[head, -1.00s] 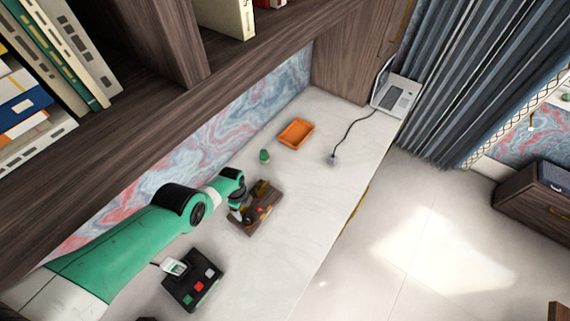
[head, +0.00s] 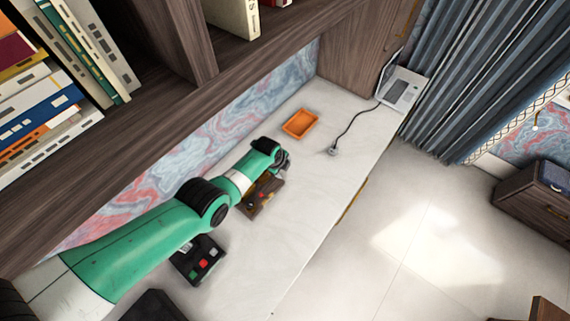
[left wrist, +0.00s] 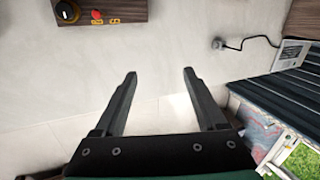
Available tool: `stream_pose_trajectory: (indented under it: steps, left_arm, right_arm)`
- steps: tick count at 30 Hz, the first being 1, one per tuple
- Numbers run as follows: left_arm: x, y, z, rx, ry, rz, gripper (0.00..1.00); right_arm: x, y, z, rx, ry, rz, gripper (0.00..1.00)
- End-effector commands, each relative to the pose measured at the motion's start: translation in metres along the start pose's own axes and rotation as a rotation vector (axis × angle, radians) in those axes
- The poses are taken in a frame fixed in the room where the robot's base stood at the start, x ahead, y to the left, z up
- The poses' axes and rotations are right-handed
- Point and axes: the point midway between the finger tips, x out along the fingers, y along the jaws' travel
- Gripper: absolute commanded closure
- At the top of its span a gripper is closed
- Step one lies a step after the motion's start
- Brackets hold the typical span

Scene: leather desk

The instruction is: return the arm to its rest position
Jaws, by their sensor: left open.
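My left arm comes in from the left in the head view, green with black joints. Its gripper (head: 284,161) is beyond a brown wooden control box (head: 258,207) on the white desk (head: 310,200). In the left wrist view the two black fingers (left wrist: 160,73) are spread apart, with nothing between them. The control box (left wrist: 120,12), with a dark knob and red and yellow buttons, lies ahead to the left there, apart from the fingers. My right gripper is not in view.
A black box with coloured buttons (head: 198,260) sits near my forearm. An orange tray (head: 300,123), a cable plug (head: 333,150) and a laptop (head: 400,92) are farther along the desk. A wooden shelf (head: 130,135) overhangs the back. The desk's right-hand strip is clear.

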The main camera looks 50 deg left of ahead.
Motion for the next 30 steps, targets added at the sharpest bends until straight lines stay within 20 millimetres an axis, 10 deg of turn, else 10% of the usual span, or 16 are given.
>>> stream_pose_trajectory:
  steps: [26,30]
  left_arm:
    - [-0.010,-0.017,-0.028,0.044,0.018,-0.039,0.27]
    - [-0.049,-0.076,-0.067,0.102,0.045,-0.202,0.27]
  right_arm:
    - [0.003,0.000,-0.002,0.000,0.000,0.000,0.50]
    - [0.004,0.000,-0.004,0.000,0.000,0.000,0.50]
